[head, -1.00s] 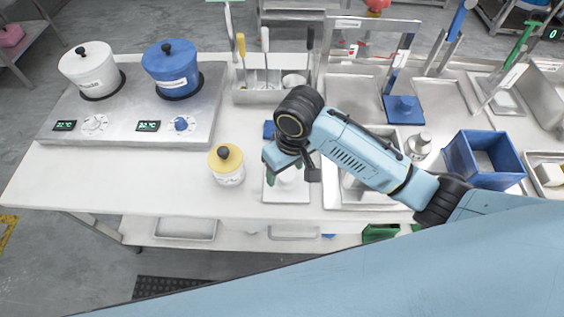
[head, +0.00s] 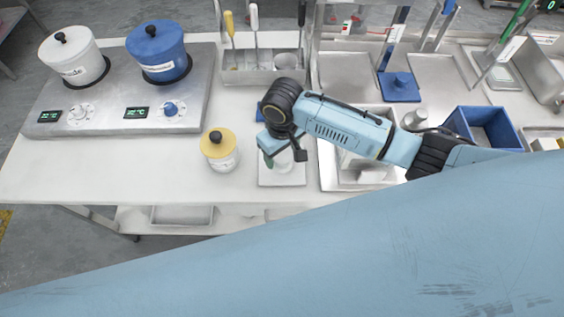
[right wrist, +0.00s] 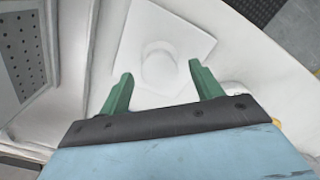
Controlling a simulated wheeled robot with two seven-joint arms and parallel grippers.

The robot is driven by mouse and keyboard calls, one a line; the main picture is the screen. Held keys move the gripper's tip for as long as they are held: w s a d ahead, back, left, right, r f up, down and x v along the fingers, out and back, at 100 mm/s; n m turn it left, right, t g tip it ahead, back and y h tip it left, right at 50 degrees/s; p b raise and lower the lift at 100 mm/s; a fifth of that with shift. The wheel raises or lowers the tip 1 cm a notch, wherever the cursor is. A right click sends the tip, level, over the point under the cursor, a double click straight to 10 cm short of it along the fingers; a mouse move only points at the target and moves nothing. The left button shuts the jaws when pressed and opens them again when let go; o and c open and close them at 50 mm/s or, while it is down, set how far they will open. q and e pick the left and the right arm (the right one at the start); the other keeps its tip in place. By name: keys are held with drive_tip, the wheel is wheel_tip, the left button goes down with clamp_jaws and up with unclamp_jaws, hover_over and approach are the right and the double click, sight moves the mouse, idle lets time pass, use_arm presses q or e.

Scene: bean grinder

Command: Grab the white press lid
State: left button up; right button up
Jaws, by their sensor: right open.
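The white press lid (head: 283,180) is a white square plate with a round white knob, lying flat near the table's front edge. In the right wrist view the lid (right wrist: 159,66) lies ahead of the fingers, its knob in line with the gap between them. My right gripper (head: 284,160) is over the lid in the head view and hides part of it. In the right wrist view its green fingers (right wrist: 158,88) are spread and empty, with the knob not between their tips. My left gripper is not in view.
A white jar with a yellow lid (head: 220,149) stands just left of the press lid. A metal tray (head: 347,180) is close on its right. A blue press lid (head: 400,87) and an open blue box (head: 478,129) are farther right. The table's front left is clear.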

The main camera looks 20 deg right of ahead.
sight(282, 157)
wheel_tip(282, 157, down, 3)
drive_tip(key=shift+w+f, duration=0.1)
drive_tip(key=shift+f, duration=0.1)
drive_tip(key=shift+c, duration=0.3)
drive_tip(key=shift+r, duration=0.1)
drive_tip(key=c, duration=1.1)
